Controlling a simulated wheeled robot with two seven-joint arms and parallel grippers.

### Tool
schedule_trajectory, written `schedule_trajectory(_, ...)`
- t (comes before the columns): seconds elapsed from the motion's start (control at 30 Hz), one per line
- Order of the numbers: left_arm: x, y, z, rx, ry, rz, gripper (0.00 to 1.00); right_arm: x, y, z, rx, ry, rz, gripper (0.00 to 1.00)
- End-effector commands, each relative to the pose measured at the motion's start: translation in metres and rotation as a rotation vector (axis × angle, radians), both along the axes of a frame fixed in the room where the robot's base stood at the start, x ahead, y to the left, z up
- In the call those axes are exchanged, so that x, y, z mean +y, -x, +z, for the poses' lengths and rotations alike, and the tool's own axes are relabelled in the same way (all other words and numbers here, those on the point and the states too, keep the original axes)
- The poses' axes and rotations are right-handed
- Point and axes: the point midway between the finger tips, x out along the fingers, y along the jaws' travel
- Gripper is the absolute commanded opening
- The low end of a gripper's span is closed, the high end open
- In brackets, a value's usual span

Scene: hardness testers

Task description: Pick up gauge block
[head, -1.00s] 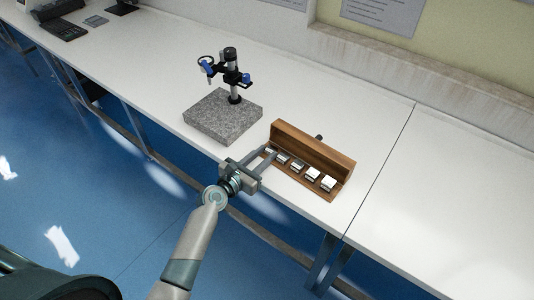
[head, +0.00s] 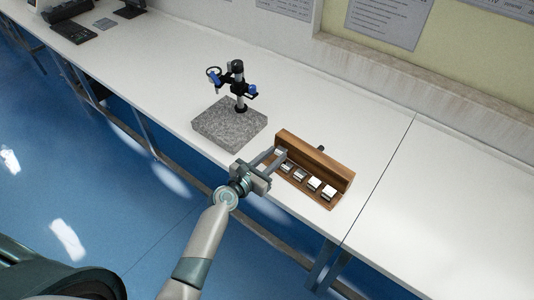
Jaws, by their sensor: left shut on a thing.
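The wooden case (head: 338,174) stands open on the white bench with its lid raised at the back. Several silvery gauge blocks sit in a row in it, among them one at the near right end (head: 328,193) and one further left (head: 299,174). My left gripper (head: 279,154) reaches over the left end of the case. It is shut on a small gauge block at its fingertips; the fingers mostly hide that block, and its exact height above the case is hard to tell. My right gripper is not in view.
A grey granite plate (head: 224,130) with a blue and black stand (head: 239,85) is behind and left of the case. A dark device (head: 67,28) stands at the far left. The bench right of the case is clear.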

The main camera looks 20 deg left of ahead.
Motion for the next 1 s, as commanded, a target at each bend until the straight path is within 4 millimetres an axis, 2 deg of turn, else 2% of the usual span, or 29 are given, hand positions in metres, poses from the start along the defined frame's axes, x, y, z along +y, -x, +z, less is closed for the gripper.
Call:
schedule_trajectory(0.03,-0.009,0.0,0.015,0.0,0.003,0.001,0.03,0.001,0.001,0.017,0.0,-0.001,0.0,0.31)
schedule_trajectory(0.1,-0.022,0.0,0.023,-0.001,0.002,0.001,0.03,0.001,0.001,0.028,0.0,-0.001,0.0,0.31)
schedule_trajectory(0.4,-0.069,0.0,0.049,-0.003,0.002,0.001,0.03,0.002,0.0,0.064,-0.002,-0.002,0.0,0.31)
schedule_trajectory(0.7,-0.092,0.0,0.059,-0.003,0.0,0.002,0.03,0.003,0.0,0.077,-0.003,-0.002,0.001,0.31)
schedule_trajectory(1.0,-0.095,0.0,0.059,-0.004,-0.001,0.002,0.03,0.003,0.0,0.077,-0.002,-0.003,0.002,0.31)
